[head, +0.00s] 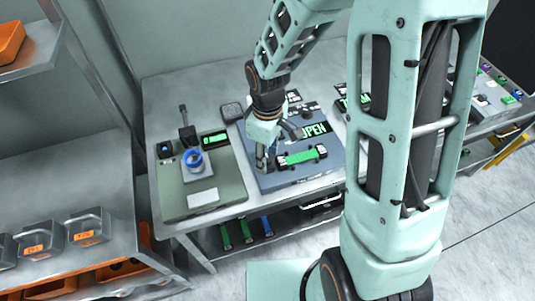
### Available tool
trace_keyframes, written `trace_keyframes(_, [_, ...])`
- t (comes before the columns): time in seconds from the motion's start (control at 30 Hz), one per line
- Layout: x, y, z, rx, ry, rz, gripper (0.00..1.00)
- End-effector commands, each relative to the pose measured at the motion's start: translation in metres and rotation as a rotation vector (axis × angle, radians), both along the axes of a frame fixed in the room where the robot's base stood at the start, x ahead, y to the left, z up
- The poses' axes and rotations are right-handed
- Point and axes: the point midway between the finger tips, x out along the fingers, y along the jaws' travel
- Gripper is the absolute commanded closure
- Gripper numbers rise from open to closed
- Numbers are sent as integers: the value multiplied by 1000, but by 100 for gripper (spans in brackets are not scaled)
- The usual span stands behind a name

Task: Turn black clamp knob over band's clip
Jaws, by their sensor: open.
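My gripper (264,162) points down at the left part of the blue-grey panel (318,173) on the table. Its fingers are open, just left of a bright green band (301,157) with dark and pale ends. The black clamp knob cannot be told apart from my dark fingers and the dark parts around the band. Whether the fingers touch anything is too small to tell. A green "OPEN" display (315,129) shows behind the band, partly covered by my arm.
A grey-green station (215,201) with a blue ring (193,159) stands left on the metal table (158,128). A shelf below holds green and blue strips. A rack (110,170) with metal bins (88,227) is at left. My arm hides part of the table's right side.

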Motion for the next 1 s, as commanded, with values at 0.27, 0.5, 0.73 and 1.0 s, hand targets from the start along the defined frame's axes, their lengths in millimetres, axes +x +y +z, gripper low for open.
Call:
trace_keyframes(0.27, [0, 0, 0, 0, 0, -1, 83])
trace_keyframes(0.5, [0, 0, 0, 0, 0, -2, 100])
trace_keyframes(0.73, [0, 0, 0, 0, -1, -39, 100])
trace_keyframes(1.0, [1, 0, -2, 0, -2, -201, 100])
